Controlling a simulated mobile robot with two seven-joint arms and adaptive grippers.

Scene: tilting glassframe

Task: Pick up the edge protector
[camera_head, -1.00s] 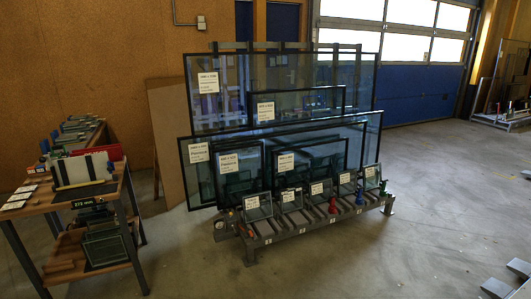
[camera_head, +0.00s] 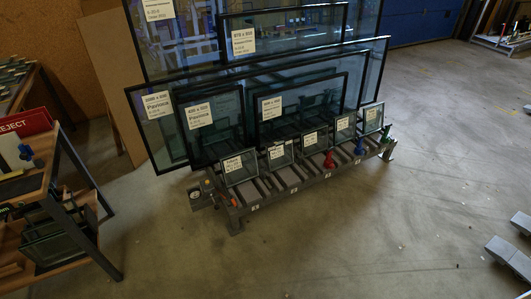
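I cannot single out an edge protector for certain. Small coloured pieces stand along the front of the glass rack (camera_head: 292,191): a red one (camera_head: 329,160), a blue one (camera_head: 360,145) and a green one (camera_head: 387,133). A small orange spot (camera_head: 234,202) shows near the rack's left front corner. Another blue piece (camera_head: 26,152) is on the workbench (camera_head: 30,184) at the left. These are too small to tell what they are. Neither of my grippers is in view.
Large labelled glass panes (camera_head: 300,62) lean on the rack, with small panes (camera_head: 240,167) along its front. A red REJECT sign (camera_head: 22,127) is at the workbench. The floor (camera_head: 380,240) in front is clear.

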